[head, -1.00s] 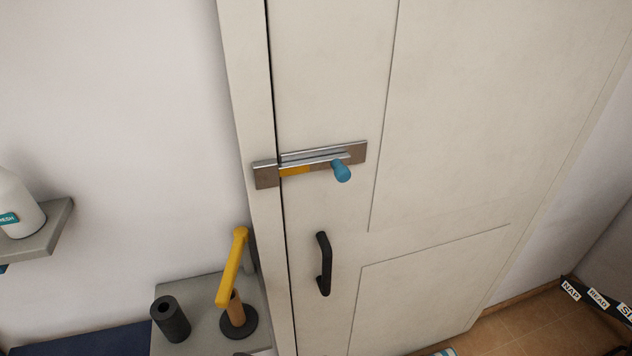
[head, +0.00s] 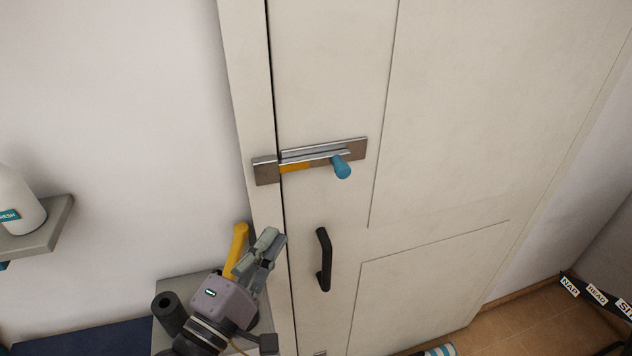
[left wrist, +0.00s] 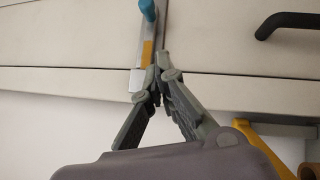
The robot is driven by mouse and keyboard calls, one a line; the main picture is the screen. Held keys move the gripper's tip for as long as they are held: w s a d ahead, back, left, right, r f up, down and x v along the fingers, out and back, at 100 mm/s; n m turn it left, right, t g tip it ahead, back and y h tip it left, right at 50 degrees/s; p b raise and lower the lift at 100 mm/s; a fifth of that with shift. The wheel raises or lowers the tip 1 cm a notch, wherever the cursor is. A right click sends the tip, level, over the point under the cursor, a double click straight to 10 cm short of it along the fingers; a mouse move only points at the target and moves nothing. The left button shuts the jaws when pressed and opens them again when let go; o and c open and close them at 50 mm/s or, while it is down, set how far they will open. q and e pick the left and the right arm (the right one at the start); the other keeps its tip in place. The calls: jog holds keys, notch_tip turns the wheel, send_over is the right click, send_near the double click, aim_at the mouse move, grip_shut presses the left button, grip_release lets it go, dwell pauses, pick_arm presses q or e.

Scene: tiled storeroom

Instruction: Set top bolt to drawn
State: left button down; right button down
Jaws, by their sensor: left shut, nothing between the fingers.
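The top bolt (head: 318,158) is a metal slide bolt on the cream door (head: 470,110), with a blue knob (head: 341,168) at its right end. A yellow stretch (head: 295,168) shows on the bolt near the keeper plate (head: 266,171) on the frame. My left gripper (head: 270,245) is shut and empty, below and left of the bolt, apart from it in the head view. In the left wrist view the fingertips (left wrist: 158,85) show in front of the bolt's yellow part (left wrist: 147,54), with the blue knob (left wrist: 149,10) at the top edge. My right gripper is not in view.
A black door handle (head: 324,260) sits below the bolt. A small shelf behind my left gripper carries a dark cylinder (head: 168,312) and a yellow lever (head: 236,250). A white bottle (head: 17,203) stands on a grey shelf (head: 45,222) at left.

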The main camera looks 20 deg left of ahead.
pick_arm(q)
jog(key=shift+a+r+n, duration=0.2)
jog(key=shift+r+n, duration=0.1)
jog(key=shift+r, duration=0.05)
jog(key=b, duration=0.3)
send_near(329, 161)
jog(key=shift+w+a, duration=1)
jog(key=shift+w, duration=0.2)
jog(key=shift+w+d+r+p, duration=0.15)
jog(key=shift+w+d+p, duration=0.2)
jog(key=shift+d, duration=0.15)
jog(key=shift+w+d+r+p, duration=0.15)
jog(key=shift+w+d+p, duration=0.15)
jog(key=shift+d, duration=0.2)
jog(key=shift+w+d+r, duration=0.15)
jog(key=shift+w+d, duration=0.1)
jog(key=shift+d, duration=0.35)
jog(key=shift+a, duration=0.1)
